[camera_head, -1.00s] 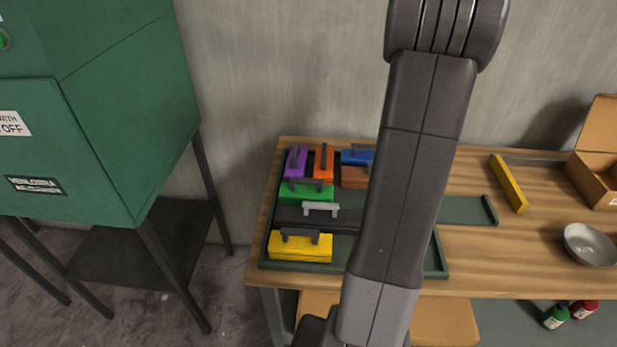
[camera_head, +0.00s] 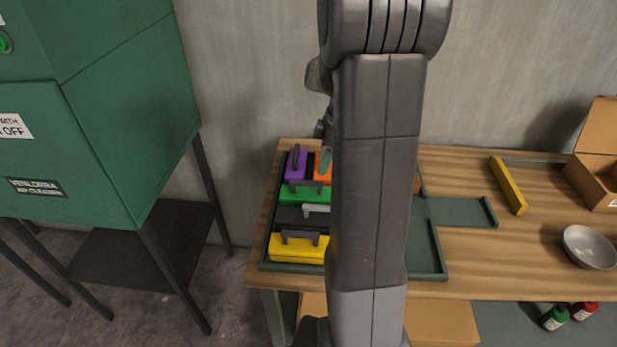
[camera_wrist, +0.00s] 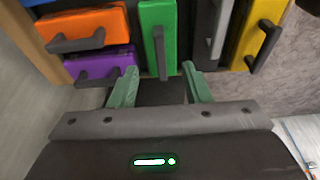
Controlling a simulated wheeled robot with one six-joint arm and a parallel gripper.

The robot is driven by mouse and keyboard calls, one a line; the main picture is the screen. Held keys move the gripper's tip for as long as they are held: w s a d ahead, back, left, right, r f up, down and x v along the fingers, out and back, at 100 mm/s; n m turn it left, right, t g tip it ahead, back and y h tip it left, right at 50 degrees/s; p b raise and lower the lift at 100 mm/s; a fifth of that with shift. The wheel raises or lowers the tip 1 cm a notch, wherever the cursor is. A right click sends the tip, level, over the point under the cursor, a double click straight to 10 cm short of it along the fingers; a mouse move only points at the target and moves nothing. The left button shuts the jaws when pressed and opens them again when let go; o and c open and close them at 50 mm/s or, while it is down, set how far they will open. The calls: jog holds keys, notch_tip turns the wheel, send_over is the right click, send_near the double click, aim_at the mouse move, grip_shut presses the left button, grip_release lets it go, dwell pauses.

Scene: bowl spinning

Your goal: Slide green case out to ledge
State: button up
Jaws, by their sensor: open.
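The green case (camera_head: 303,193) lies in the tray in the head view, between the purple and orange cases and the black one. Its dark handle is on top. In the wrist view the green case (camera_wrist: 148,22) is upper centre, its handle pointing toward my gripper (camera_wrist: 160,74). My gripper is open and empty. Its two green fingers straddle the line of the handle's near end; their height relative to it is unclear. In the head view one fingertip shows by the orange case, and my arm hides the rest. The ledge (camera_head: 460,212) is a flat green extension right of the tray.
The tray (camera_head: 425,262) also holds purple (camera_head: 297,165), orange (camera_head: 318,162), black (camera_head: 288,217) and yellow (camera_head: 292,252) cases packed close to the green one. A yellow bar (camera_head: 508,187) and a grey bowl (camera_head: 589,247) stand farther right. The ledge looks bare.

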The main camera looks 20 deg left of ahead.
aim_at(307, 182)
jog(key=shift+s+a, duration=0.3)
jog(key=shift+a, duration=0.65)
jog(key=b+x, duration=0.5)
jog(key=x, duration=0.2)
jog(key=shift+a+f+b, duration=0.15)
jog(key=shift+f+b, duration=0.15)
jog(key=shift+c, duration=0.2)
grip_shut()
jog(key=w+d+p, duration=0.1)
jog(key=w+d, duration=0.2)
jog(key=d, duration=1.1)
jog(key=w+d+p, duration=0.1)
jog(key=w+d, duration=0.3)
jog(key=d, duration=1)
jog(key=w+d, duration=0.4)
jog(key=d, duration=1)
jog(key=shift+d+p, duration=0.35)
jog(key=shift+p, duration=0.05)
